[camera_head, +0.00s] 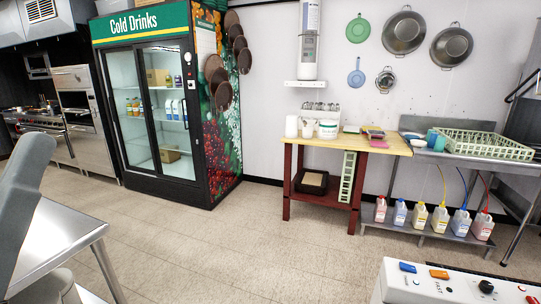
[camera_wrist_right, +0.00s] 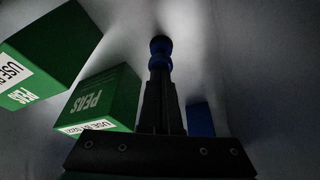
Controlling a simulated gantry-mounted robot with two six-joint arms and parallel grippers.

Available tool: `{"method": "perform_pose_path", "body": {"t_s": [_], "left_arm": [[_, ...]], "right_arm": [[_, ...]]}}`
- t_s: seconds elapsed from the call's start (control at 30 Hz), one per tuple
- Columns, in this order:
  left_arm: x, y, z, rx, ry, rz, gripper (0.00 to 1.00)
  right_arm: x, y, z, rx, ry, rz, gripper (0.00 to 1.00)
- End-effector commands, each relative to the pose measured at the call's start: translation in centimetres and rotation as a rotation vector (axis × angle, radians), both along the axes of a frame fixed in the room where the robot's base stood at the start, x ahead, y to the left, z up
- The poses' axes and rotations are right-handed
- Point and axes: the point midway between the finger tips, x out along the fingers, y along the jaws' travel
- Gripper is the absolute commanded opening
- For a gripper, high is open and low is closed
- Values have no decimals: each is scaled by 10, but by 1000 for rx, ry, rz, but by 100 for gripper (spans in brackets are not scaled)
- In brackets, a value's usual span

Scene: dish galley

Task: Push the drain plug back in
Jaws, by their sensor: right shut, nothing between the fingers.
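In the right wrist view, a blue rounded knob (camera_wrist_right: 160,45) with a narrower blue part below it appears just beyond my right fingertips; it looks like the drain plug. My right gripper (camera_wrist_right: 158,76) has its dark fingers together, pointing at it, with nothing held. I cannot tell whether the fingertips touch the knob or how deep it sits. The plug does not show in the head view. My left gripper is out of view; a grey part of my left arm (camera_head: 25,195) shows at the left edge.
Two green boxes, one marked PEAS (camera_wrist_right: 100,97) and one above it (camera_wrist_right: 52,55), stand left of my right fingers. A blue block (camera_wrist_right: 200,118) is on their right. The surroundings are dim pale walls. In the head view, a white control panel (camera_head: 450,285) is at lower right.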

Motion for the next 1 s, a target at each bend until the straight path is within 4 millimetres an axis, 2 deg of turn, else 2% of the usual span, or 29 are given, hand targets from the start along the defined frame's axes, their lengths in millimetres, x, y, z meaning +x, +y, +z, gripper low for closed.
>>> {"method": "perform_pose_path", "body": {"t_s": [0.17,1.0], "left_arm": [[0,0,3,0,0,0,50],[0,0,79,0,0,0,50]], "right_arm": [[0,0,3,0,0,0,0],[0,0,81,0,0,0,0]]}}
